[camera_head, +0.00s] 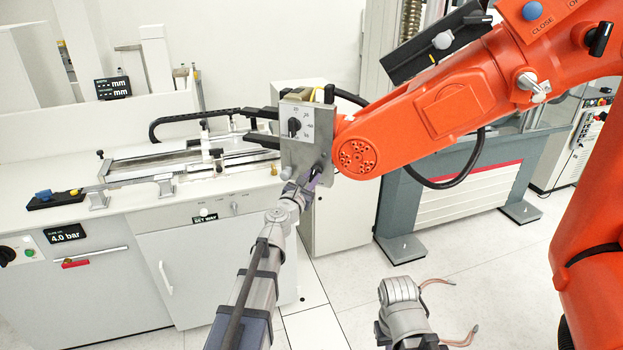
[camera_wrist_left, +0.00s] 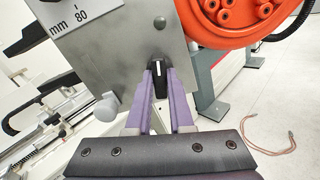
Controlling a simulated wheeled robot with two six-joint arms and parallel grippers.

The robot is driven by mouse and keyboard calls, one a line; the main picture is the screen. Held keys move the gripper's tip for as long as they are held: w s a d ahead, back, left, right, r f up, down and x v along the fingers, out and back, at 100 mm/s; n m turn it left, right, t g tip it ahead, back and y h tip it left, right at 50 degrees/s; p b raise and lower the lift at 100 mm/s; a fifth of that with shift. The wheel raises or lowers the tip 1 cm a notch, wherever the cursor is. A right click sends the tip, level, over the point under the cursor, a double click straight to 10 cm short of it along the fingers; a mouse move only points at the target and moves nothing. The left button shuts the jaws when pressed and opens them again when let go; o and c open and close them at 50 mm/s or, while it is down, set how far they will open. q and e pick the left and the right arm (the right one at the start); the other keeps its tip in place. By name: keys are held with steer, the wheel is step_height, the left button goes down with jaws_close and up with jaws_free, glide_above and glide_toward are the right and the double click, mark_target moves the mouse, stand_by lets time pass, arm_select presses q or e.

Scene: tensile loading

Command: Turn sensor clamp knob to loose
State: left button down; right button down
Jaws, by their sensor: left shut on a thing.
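A small black knob (camera_wrist_left: 159,72) with a white mark pointing up sits low on a grey metal plate (camera_wrist_left: 105,55) in the left wrist view. The purple fingers of my left gripper (camera_wrist_left: 160,92) are shut on it, one on each side. In the head view my left gripper (camera_head: 312,179) reaches the lower right part of the plate (camera_head: 315,150); the held knob is hidden there. A second black knob (camera_head: 294,127) with a printed scale sits higher on the plate.
The plate is on the end of an orange robot arm (camera_head: 450,105), beside two black jaws (camera_head: 262,141). A white bench (camera_head: 130,215) with a sample rail stands on the left.

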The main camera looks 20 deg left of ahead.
arm_select(q)
steer(key=shift+s+n, duration=0.1)
steer(key=shift+n, duration=0.4)
steer(key=c, duration=0.8)
jaws_free()
steer(key=s, duration=0.7)
steer(key=shift+s+a, duration=0.35)
steer(key=shift+a, duration=0.05)
steer(key=shift+d+f, duration=0.1)
